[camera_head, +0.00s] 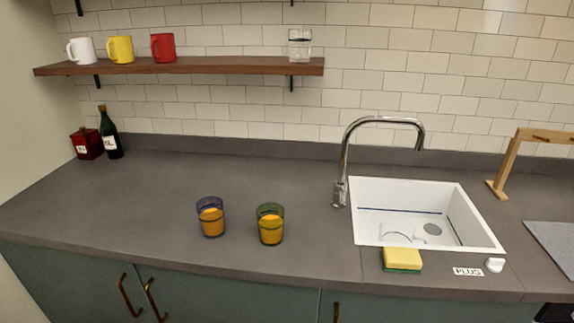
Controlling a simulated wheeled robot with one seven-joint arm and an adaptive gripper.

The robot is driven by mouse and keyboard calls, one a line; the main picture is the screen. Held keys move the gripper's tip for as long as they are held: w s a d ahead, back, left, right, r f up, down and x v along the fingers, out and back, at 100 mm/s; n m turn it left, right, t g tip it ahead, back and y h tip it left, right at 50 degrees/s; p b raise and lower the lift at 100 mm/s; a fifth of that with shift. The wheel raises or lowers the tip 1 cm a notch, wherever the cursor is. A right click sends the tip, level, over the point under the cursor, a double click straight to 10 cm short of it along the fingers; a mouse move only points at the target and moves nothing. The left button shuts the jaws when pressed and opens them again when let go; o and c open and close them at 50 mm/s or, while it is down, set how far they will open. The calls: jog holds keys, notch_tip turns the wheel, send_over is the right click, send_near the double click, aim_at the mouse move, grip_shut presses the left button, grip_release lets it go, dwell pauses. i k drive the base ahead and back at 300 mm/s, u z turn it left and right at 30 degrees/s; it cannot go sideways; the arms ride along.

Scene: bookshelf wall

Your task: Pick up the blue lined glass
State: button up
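The blue lined glass (210,217) stands upright on the grey counter, left of centre, with orange contents showing inside. A green lined glass (270,224) with similar orange contents stands just to its right, a small gap apart. My gripper is not in view, so I cannot see whether it is open or shut.
The counter (140,200) around the glasses is mostly clear. A white sink (455,215) with a tall faucet (345,165) is on the right, a sponge (402,259) at its front edge. A bottle (110,135) stands at the back left. A wooden shelf (200,66) holds mugs above.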

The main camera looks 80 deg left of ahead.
aim_at(210, 209)
jog(key=u, duration=3.05)
